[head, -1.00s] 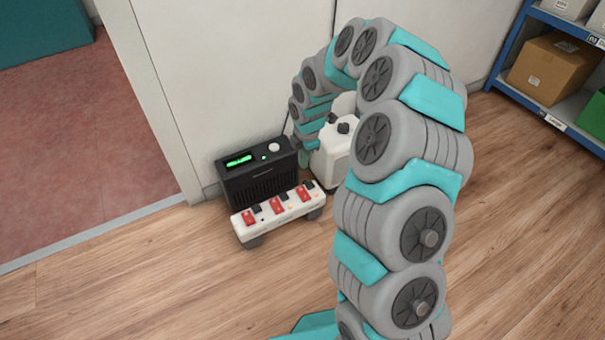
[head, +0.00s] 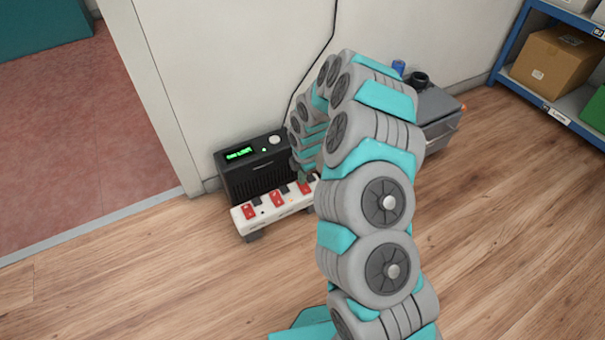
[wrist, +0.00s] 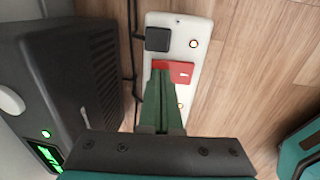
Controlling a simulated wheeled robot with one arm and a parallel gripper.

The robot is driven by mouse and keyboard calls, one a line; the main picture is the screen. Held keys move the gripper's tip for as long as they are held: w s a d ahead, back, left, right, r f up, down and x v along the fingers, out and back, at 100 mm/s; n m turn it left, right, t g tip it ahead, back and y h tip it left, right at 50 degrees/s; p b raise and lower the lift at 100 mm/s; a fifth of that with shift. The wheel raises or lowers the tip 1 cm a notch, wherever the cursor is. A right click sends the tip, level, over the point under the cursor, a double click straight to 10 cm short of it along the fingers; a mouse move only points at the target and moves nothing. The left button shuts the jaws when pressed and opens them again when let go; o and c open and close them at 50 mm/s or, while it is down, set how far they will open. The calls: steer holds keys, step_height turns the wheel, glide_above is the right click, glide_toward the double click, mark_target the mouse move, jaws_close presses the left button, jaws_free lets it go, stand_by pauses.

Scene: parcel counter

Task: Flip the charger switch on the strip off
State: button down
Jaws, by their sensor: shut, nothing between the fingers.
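The white power strip (head: 268,220) stands in front of a black charger-like box (head: 252,170) with a green display. It carries red switches (head: 249,212), black plugs and small lamps; its labels are too small to read. In the wrist view, one red switch (wrist: 183,72) lies at my gripper (wrist: 160,72), with a black plug (wrist: 157,39) and a lit lamp (wrist: 193,43) beyond it. My gripper's green fingers are shut and empty, their tips over the left part of that switch. I cannot tell whether they touch it. In the head view my gripper is at the strip's right end.
A black cable (head: 318,72) runs down the wall behind the box. A grey case (head: 437,115) stands on the floor right of my arm. A blue shelf (head: 556,112) with cardboard boxes is at the far right. The wooden floor in front of the strip is clear.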

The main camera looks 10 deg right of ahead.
steer(key=shift+f, duration=0.15)
stand_by(0.3)
steer(key=shift+s+d+r+p, duration=0.2)
steer(key=shift+s+p, duration=0.1)
steer(key=shift+s, duration=0.4)
steer(key=shift+r, duration=0.1)
steer(key=shift+r, duration=0.5)
step_height(320, 180, up, 13)
steer(key=w+p, duration=0.1)
steer(key=p, duration=0.1)
steer(key=shift+w+a, duration=0.25)
steer(key=shift+w, duration=0.1)
